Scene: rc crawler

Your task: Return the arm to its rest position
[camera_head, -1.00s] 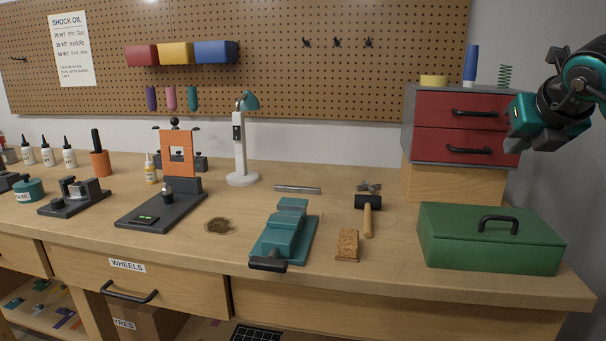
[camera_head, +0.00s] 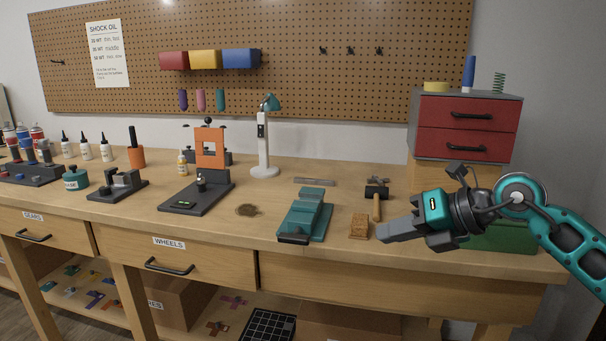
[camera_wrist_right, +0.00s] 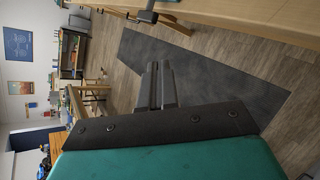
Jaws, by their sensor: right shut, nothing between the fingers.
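My right gripper (camera_head: 397,230) is shut and empty. In the head view it comes in from the right and points left, in front of the bench's right part. Its teal arm hides much of the green toolbox (camera_head: 497,236) behind it. In the right wrist view the shut fingers (camera_wrist_right: 157,86) point out over a dark floor mat (camera_wrist_right: 205,75), with nothing held. My left gripper is in neither view.
A red drawer cabinet (camera_head: 466,125) stands at the right. The wheels drawer (camera_head: 180,262) is shut.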

